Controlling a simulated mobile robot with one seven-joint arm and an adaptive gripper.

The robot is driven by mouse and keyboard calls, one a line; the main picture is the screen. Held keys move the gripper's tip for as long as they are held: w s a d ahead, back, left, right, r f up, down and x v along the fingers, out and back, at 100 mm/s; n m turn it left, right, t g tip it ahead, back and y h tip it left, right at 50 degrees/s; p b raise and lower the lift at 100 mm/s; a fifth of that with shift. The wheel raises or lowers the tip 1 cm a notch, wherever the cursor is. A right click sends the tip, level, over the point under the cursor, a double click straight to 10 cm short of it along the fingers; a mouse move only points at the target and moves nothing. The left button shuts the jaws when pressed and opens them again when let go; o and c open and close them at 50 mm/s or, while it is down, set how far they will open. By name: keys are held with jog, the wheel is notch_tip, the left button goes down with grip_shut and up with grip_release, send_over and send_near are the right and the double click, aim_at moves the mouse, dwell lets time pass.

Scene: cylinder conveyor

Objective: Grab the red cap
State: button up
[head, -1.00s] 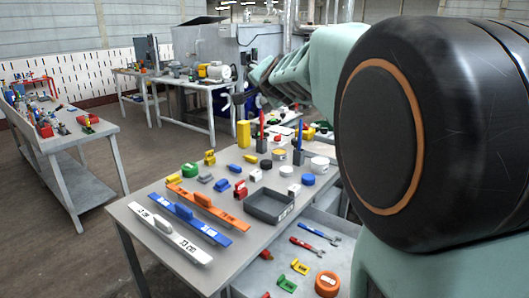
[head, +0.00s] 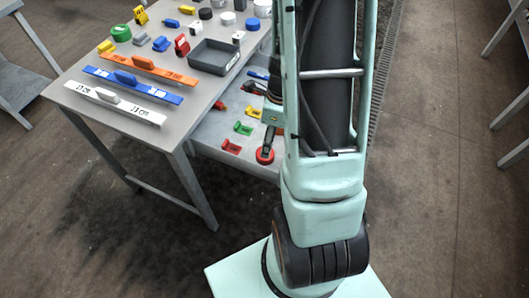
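A round red cap (head: 262,159) lies on the grey lower tray under the workbench, towards its front. My gripper (head: 266,151) reaches down from the arm and its dark end is right over the cap, hiding most of it, so that mainly a red edge shows. The fingertips are small and dark here. I cannot tell whether they are apart or shut, or whether they touch the cap.
Next to the cap in the lower tray (head: 215,150) lie a red piece (head: 231,146), a green piece (head: 243,128) and a wrench-like tool. The tabletop (head: 85,70) above holds rulers, an open dark box (head: 214,56) and several small parts.

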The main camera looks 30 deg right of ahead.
jog(key=f, duration=0.2)
jog(key=w+f+b, duration=0.1)
jog(key=f, duration=0.4)
jog(key=shift+w+a+f, duration=0.15)
jog(key=shift+a+f, duration=0.1)
jog(key=shift+f, duration=0.15)
jog(key=c, duration=1)
jog(key=shift+c, duration=0.2)
